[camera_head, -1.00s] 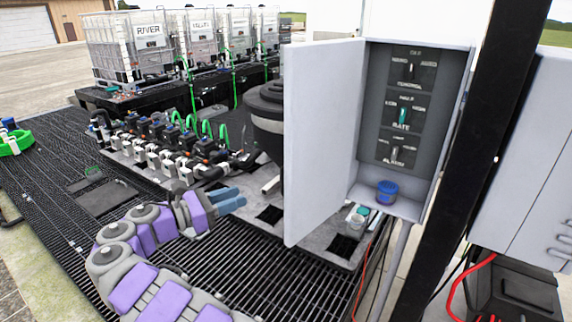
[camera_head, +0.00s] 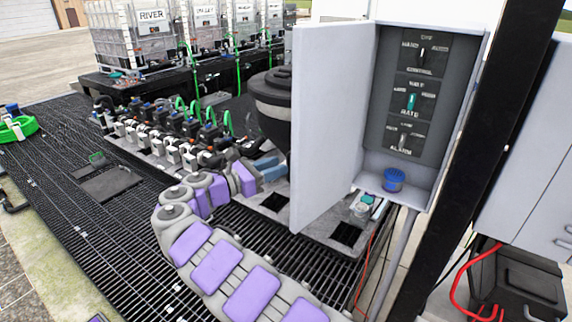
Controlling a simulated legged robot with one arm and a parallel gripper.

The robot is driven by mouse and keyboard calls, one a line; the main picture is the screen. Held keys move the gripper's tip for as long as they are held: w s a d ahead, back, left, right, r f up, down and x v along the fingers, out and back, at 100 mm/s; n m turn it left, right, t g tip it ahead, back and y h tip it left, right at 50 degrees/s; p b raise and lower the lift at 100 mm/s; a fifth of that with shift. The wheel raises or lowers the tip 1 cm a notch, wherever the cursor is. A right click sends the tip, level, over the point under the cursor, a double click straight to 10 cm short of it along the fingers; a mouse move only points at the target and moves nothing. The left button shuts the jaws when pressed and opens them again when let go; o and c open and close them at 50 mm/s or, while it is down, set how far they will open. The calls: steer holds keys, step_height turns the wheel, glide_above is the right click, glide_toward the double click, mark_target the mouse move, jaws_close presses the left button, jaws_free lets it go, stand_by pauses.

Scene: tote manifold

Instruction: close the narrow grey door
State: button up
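The narrow grey door (camera_head: 325,125) stands open, swung out to the left of its grey cabinet (camera_head: 375,165). Inside the cabinet is a dark panel with several rotary switches (camera_head: 412,95). A blue-capped item (camera_head: 394,180) sits on the cabinet's bottom ledge. My gripper (camera_head: 272,167), with blue fingers, is just left of the door's outer edge, around mid-height in the picture. The fingers look close together, but whether a gap lies between them is unclear. I see no clear contact with the door.
A black round tank (camera_head: 275,95) stands behind my gripper. A row of valves and pipes (camera_head: 165,135) lies to the left. Labelled white totes (camera_head: 150,30) stand at the back. A dark post (camera_head: 490,150) is right of the cabinet. The black grating (camera_head: 60,190) at left is mostly clear.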

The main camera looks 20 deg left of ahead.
mark_target(288, 175)
steer(key=x, duration=0.5)
steer(key=shift+s+d+r, duration=0.15)
steer(key=shift+s+d, duration=0.2)
steer(key=shift+d, duration=0.05)
steer(key=shift+a, duration=0.6)
steer(key=c, duration=0.6)
steer(key=shift+d, duration=0.2)
jaws_close()
